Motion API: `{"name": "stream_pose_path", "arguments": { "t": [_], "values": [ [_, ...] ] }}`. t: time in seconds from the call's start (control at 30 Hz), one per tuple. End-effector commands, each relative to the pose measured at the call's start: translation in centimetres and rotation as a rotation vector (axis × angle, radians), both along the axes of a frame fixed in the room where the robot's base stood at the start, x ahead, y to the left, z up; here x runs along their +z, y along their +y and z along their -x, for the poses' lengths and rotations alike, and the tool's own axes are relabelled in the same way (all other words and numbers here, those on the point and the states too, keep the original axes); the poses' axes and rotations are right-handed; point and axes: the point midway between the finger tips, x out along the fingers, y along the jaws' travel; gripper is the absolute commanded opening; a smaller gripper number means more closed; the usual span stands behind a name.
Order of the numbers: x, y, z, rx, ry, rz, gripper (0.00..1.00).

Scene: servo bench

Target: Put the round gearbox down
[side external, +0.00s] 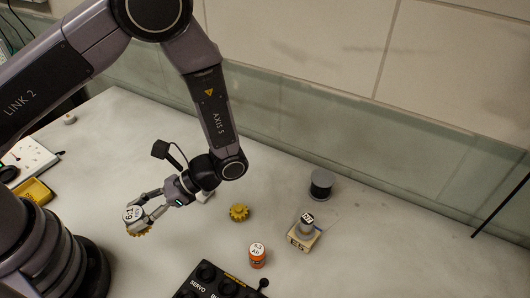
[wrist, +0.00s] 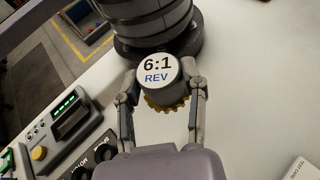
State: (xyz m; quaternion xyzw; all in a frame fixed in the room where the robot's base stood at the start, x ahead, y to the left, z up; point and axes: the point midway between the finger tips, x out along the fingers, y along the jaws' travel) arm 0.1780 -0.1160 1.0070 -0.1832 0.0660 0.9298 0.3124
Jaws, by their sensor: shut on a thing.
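The round gearbox (side external: 131,214) is a short grey cylinder with a white top marked 6:1; the wrist view shows it (wrist: 158,75) with "6:1 REV" on top. A brass toothed rim (wrist: 165,104) shows under it; I cannot tell whether it is part of the gearbox. My gripper (side external: 140,216) is shut on the gearbox, with one finger on each side; the wrist view shows both fingers (wrist: 160,88). The gearbox is low over the pale bench (side external: 180,250), near my base. Whether its underside touches the bench is hidden.
A yellow gear (side external: 239,212), an orange-red cell (side external: 257,258), a grey spool (side external: 321,184) and a small motor (side external: 306,221) on a box marked E5 (side external: 301,240) stand to the right. A black servo box (side external: 215,286) lies in front. A yellow tray (side external: 36,191) is at left.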

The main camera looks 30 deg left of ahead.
Motion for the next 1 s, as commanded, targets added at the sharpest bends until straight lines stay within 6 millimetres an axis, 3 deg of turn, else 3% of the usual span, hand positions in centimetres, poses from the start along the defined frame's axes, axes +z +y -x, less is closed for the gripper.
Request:
{"name": "stream_pose_path", "arguments": {
  "t": [0.13,0.27,0.5,0.7,0.87,1.0],
  "values": [
    [-0.8,-5.7,1.4,0.352,0.0,0.001,0.02],
    [-1.0,-11.3,1.0,0.66,0.0,0.001,0.02],
    [0.1,-21.3,-3.4,1.195,-0.001,0.002,0.02],
    [1.6,-26.0,-7.9,1.491,0.0,0.002,0.02],
    [1.9,-27.6,-9.8,1.582,0.0,0.002,0.02],
    [0.8,-29.7,-11.4,1.593,0.0,0.002,0.02]
  ]
}}
